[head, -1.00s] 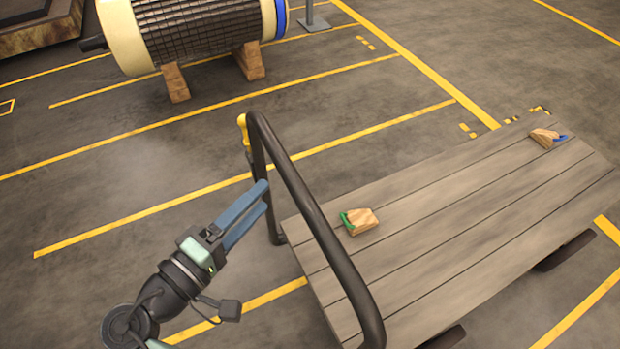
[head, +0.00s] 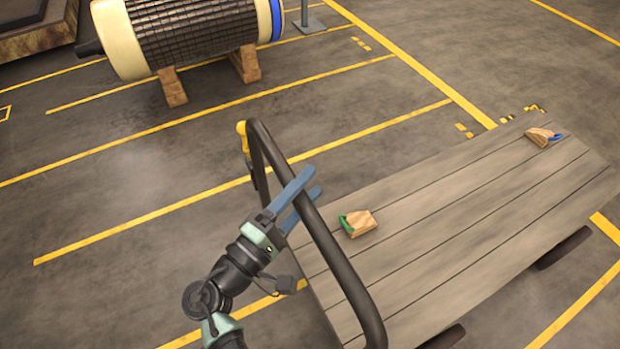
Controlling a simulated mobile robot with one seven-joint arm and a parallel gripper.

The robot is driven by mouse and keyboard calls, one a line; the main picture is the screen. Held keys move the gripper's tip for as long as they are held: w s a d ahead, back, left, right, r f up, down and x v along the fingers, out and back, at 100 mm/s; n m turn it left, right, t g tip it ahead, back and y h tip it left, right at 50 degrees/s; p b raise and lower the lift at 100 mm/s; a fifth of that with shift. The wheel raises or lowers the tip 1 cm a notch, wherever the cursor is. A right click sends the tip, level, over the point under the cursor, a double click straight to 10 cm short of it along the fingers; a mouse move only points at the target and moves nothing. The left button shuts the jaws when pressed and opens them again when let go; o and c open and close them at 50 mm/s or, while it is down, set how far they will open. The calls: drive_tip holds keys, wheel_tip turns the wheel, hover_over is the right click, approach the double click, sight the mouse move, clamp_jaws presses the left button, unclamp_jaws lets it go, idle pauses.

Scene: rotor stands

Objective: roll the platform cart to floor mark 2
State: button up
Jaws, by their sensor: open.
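The platform cart (head: 450,235) has a grey plank deck and a dark tubular push handle (head: 345,275) at its left end. My gripper (head: 314,180) is open at the handle's upper part. Its blue fingers cross the bar in the picture, one seeming in front and the other partly behind it. I cannot tell whether they touch it. A yellow lever (head: 241,130) sits at the handle's far corner. Small yellow floor markings (head: 465,130) lie beyond the cart's far side; no number is legible, so I cannot tell which is mark 2.
Two wooden wedges lie on the deck, one with green (head: 358,223) and one with blue (head: 540,138). A large rotor (head: 195,35) rests on wooden blocks at the back left, near a grey post base (head: 306,25). Yellow-lined floor between the rotor and cart is clear.

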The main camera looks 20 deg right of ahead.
drive_tip(key=shift+w+d+r, duration=0.1)
drive_tip(key=shift+w+d, duration=0.15)
drive_tip(key=shift+d, duration=0.3)
clamp_jaws()
idle(1.1)
